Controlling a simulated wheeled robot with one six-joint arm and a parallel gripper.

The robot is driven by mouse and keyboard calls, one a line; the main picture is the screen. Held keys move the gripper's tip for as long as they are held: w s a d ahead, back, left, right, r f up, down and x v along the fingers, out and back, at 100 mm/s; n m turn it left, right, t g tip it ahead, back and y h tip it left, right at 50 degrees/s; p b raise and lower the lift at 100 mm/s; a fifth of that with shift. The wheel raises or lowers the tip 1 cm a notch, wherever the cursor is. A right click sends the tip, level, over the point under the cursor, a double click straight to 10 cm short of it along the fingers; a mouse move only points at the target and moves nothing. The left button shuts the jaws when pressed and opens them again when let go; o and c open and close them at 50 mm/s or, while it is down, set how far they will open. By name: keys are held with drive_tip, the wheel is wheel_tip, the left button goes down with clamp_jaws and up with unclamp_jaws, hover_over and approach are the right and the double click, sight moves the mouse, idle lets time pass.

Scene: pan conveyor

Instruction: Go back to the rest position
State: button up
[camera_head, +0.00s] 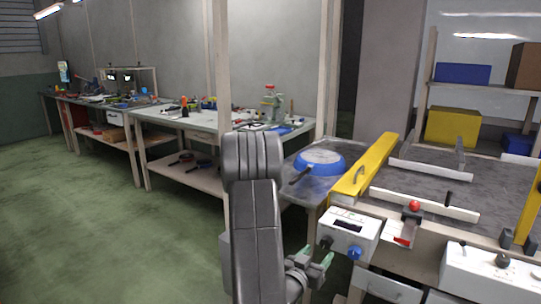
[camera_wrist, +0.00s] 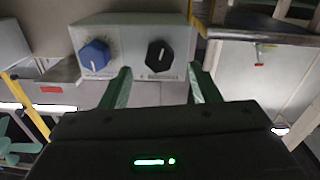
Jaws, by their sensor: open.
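My gripper (camera_head: 311,268) is at the lower middle of the head view, in front of the conveyor's control side, with green fingers. In the wrist view my gripper (camera_wrist: 162,88) has its two green fingers spread apart with nothing between them. Beyond the fingertips is a control box (camera_wrist: 130,28) with a blue knob (camera_wrist: 95,55) and a black knob (camera_wrist: 160,55). In the head view this appears to be the white control box (camera_head: 350,228) at the conveyor's near corner. The fingers look close to the box; I cannot tell whether they touch it.
A blue pan (camera_head: 320,162) with a dark handle sits on the metal surface left of the yellow bar (camera_head: 366,165). The conveyor (camera_head: 500,185) lies to the right, with a red-knobbed lever (camera_head: 413,208) in front. Workbenches (camera_head: 150,115) line the back wall. The green floor at left is clear.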

drive_tip(key=v, duration=0.9)
